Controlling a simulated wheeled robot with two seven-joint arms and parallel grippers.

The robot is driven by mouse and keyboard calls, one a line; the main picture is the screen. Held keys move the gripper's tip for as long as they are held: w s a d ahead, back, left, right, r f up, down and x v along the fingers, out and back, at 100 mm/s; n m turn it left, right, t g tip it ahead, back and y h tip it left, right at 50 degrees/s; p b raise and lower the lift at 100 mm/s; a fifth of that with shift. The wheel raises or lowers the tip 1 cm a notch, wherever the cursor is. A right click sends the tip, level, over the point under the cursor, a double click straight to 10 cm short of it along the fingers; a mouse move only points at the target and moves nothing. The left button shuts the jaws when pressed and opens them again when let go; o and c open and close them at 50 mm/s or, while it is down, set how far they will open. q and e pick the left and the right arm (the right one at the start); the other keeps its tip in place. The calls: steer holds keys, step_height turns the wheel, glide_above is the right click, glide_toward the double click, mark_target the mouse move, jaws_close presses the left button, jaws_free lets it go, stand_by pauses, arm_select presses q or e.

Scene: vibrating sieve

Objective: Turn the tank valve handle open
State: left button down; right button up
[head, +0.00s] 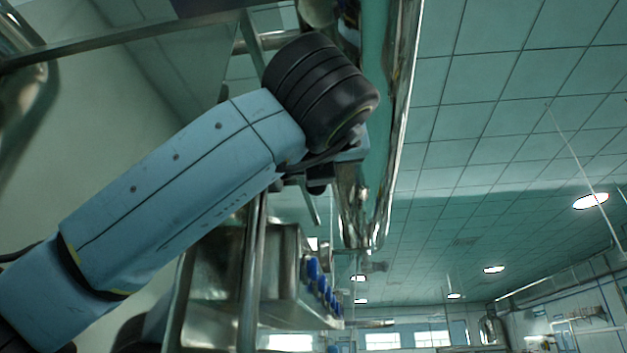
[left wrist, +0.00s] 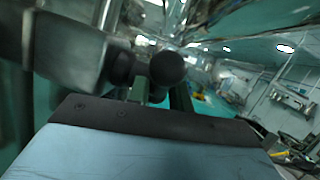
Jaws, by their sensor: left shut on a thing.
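My left arm comes in from the left in the head view and reaches up beside the metal tank equipment. Its gripper (head: 335,165) is partly hidden by my dark wrist, close against a vertical metal pipe. In the left wrist view a dark handle with a round black knob (left wrist: 167,68) shows just beyond my wrist. My left gripper (left wrist: 150,92) is shut on this handle. The fingertips and the handle's exact angle are hard to make out. My right gripper is in neither view.
A shiny vertical metal pipe (head: 383,130) runs right beside my left wrist. Below is a metal frame with a steel box (head: 285,260) and several blue knobs (head: 318,278). The space to the right is open, under a tiled ceiling (head: 500,120).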

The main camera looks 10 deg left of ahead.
arm_select(q)
steer(key=g+p, duration=0.2)
steer(key=shift+r+m+g+h, duration=0.2)
steer(key=shift+m+g+h, duration=0.1)
steer(key=shift+g+p, duration=1.6)
steer(key=shift+p, duration=0.05)
steer(key=shift+f+h, duration=0.1)
steer(key=shift+h, duration=0.2)
steer(key=c, duration=1.3)
jaws_free()
steer(key=f+b+v, duration=0.1)
steer(key=v, duration=0.3)
steer(key=b+v, duration=0.1)
steer(key=v, duration=0.3)
steer(key=f+b+v, duration=0.1)
steer(key=b+v, duration=0.1)
steer(key=v, duration=0.3)
steer(key=shift+s+f, duration=0.25)
